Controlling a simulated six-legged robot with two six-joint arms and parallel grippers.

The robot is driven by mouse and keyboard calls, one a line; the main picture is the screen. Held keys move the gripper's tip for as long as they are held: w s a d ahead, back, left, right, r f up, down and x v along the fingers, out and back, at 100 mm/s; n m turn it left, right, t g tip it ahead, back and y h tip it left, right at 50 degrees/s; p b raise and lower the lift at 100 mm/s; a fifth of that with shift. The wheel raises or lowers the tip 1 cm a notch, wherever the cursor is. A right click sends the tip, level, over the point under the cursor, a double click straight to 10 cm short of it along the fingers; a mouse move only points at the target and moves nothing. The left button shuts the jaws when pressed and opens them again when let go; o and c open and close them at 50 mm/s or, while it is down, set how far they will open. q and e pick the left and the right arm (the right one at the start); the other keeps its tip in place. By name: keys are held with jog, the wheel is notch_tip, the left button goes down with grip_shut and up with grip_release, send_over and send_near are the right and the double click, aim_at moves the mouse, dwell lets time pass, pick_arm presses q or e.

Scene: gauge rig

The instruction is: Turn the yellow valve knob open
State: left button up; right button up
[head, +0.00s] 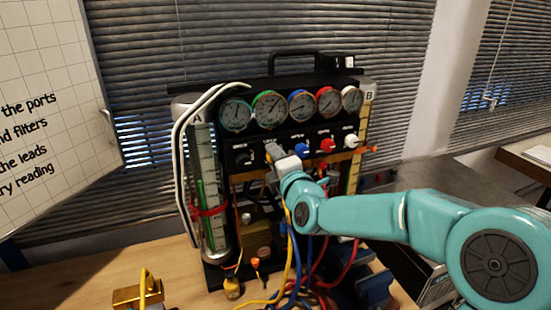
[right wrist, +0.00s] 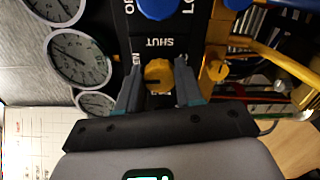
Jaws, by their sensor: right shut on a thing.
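The yellow valve knob (right wrist: 159,77) shows in the right wrist view, on the black panel next to a white "SHUT" label that reads upside down. My right gripper (right wrist: 159,68) has one finger on each side of the knob and is shut on it. In the head view my right gripper (head: 273,153) reaches the panel of the gauge rig (head: 285,129) and hides the yellow knob. The knob's pointer mark is too small to read surely. My left gripper is not in view.
Blue (head: 300,146), red (head: 327,145) and white (head: 350,141) knobs sit right of my gripper, a black knob (head: 243,157) left. Several round gauges (head: 270,107) line the top. Coloured hoses (head: 297,287) hang below. A whiteboard (head: 45,110) stands at left.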

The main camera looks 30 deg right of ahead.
jog(key=shift+a+f, duration=0.1)
jog(key=shift+f, duration=0.2)
jog(key=o, duration=0.9)
jog(key=shift+o, duration=0.7)
jog(key=shift+s+r, duration=0.15)
jog(key=shift+r, duration=0.1)
jog(key=b+v, duration=0.2)
jog(key=v, duration=1.4)
jog(key=shift+s+f, duration=0.1)
jog(key=shift+s, duration=0.15)
